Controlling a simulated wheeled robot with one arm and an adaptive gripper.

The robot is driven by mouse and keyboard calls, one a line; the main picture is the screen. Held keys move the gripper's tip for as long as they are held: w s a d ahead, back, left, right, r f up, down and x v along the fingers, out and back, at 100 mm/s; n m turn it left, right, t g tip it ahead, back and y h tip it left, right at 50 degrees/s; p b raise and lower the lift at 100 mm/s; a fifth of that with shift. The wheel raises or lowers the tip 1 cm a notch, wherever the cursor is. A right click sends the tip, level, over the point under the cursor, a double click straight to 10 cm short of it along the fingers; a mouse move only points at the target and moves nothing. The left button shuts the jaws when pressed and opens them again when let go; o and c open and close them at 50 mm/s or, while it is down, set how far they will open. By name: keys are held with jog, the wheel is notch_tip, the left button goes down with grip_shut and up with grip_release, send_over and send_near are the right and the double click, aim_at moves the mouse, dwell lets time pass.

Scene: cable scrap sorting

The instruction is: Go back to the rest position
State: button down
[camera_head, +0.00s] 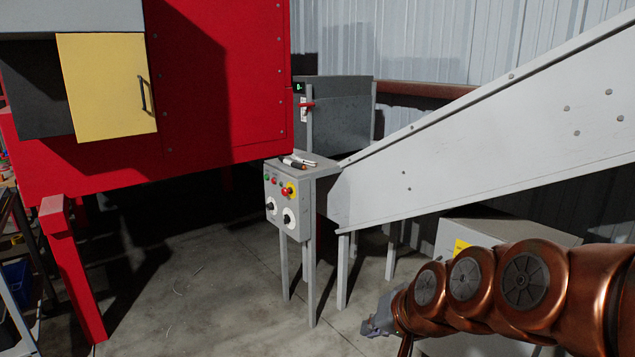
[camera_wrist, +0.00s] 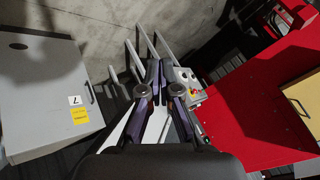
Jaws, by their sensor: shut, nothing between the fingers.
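My gripper (camera_wrist: 156,66) shows in the wrist view with its two dark fingers close together, shut and empty. It points toward the control box (camera_wrist: 187,85) and its metal legs, apart from them as far as I can tell. In the head view my copper arm reaches in from the lower right, and its grey end is above the floor to the right of the control box (camera_head: 288,200). The fingers cannot be made out in that view.
A red machine (camera_head: 225,80) with an open yellow door (camera_head: 105,85) stands at left. A grey sloping conveyor (camera_head: 480,140) runs up to the right. A grey cabinet (camera_head: 500,232) stands behind my arm.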

jog(key=s+d+r+n+g+h+p, duration=0.1)
jog(key=s+d+g+p, duration=0.3)
jog(key=s, duration=0.9)
jog(key=s+d+r+n+g+h+p, duration=0.1)
jog(key=s+d+g+h+p, duration=0.2)
jog(key=s, duration=0.9)
jog(key=shift+s+d+r+g+p, duration=0.15)
jog(key=shift+s+d+g+p, duration=0.25)
jog(key=shift+d+g+p, duration=0.35)
